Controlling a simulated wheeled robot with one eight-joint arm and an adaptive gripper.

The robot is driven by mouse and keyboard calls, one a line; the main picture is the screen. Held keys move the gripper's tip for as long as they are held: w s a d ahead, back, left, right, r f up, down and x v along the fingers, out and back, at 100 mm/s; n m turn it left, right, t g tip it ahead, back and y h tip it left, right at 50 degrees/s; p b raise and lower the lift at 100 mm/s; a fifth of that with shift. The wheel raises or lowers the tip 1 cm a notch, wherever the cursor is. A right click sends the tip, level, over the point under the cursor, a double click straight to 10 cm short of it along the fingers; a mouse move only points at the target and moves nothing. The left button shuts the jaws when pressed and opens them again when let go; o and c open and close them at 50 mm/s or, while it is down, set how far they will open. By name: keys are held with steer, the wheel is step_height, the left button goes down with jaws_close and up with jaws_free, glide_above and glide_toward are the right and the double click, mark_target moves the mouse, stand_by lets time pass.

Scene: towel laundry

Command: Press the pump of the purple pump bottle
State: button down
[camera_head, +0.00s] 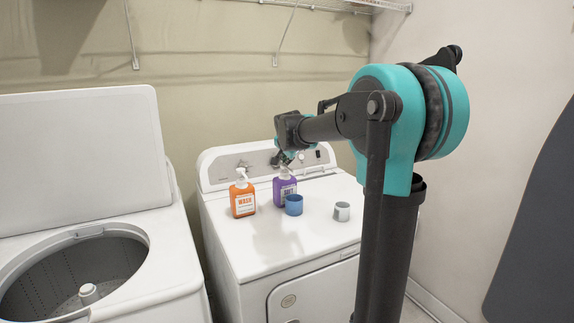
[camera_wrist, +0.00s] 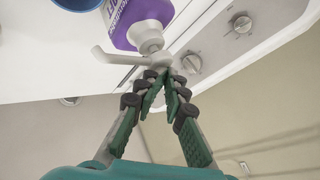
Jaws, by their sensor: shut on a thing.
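The purple pump bottle (camera_head: 280,189) stands upright on top of the white dryer, next to the orange bottle. In the wrist view its purple body (camera_wrist: 135,20) is at the top, with its white pump head (camera_wrist: 148,59) below and the spout pointing left. My gripper (camera_head: 282,160) is right above this bottle. In the wrist view my gripper (camera_wrist: 168,74) has its green-padded fingers drawn together, with their tips at the white pump head. The fingertips partly hide the end of the pump.
An orange pump bottle (camera_head: 242,199) stands to the left. A blue cup (camera_head: 294,205) is close in front of the purple bottle, and a grey-white cup (camera_head: 342,211) is farther right. An open washer (camera_head: 150,245) is on the left. The dryer's front top is clear.

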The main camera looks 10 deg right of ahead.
mark_target(287, 166)
steer(key=shift+d+r, duration=0.1)
steer(key=shift+r, duration=2.6)
